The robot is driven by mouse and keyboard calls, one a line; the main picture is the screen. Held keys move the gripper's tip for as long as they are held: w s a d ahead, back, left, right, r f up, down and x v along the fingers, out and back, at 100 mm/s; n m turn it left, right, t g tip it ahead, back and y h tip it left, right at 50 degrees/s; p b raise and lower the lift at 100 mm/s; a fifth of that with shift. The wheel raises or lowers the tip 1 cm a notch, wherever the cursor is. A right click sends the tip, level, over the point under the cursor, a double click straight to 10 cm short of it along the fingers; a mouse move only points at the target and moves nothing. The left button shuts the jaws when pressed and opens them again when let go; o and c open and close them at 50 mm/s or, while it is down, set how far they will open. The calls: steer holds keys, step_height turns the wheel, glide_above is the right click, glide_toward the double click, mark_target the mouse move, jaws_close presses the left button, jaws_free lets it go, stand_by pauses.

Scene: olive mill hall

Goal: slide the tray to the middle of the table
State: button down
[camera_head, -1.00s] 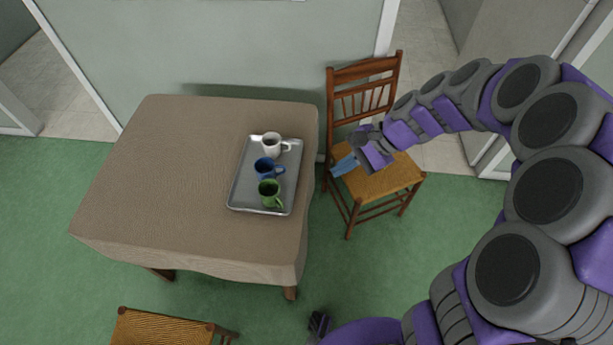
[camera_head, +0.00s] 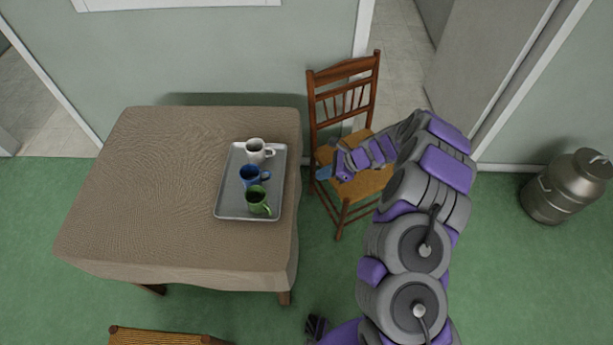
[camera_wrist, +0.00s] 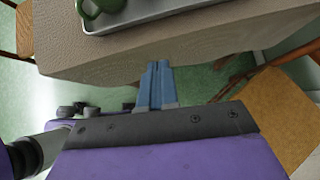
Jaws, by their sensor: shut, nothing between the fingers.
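A grey metal tray (camera_head: 231,203) lies on the cloth-covered table (camera_head: 150,190), near its right edge. A white mug (camera_head: 254,151), a blue mug (camera_head: 249,176) and a green mug (camera_head: 258,201) stand on it in a row. My gripper (camera_head: 322,174) is shut and empty, just right of the table, over the chair seat. In the wrist view its blue fingers (camera_wrist: 156,84) are together and point at the hanging cloth. The tray's edge (camera_wrist: 145,14) and part of the green mug (camera_wrist: 98,6) show at the top there, apart from the fingers.
A wooden chair (camera_head: 345,70) with a woven seat stands right of the table, beneath my gripper. Another woven seat (camera_head: 165,336) is at the table's front. A metal can (camera_head: 568,187) stands far right. The table's left and middle are clear.

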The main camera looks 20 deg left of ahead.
steer(key=b+x, duration=0.2)
steer(key=x, duration=0.7)
steer(key=shift+s+a+f, duration=0.15)
steer(key=shift+f, duration=0.2)
steer(key=shift+s+a+r+b, duration=0.15)
steer(key=shift+a+b, duration=0.2)
steer(key=shift+a, duration=0.6)
steer(key=shift+s+a+r+b, duration=0.1)
steer(key=shift+a+b, duration=0.2)
steer(key=shift+a, duration=0.65)
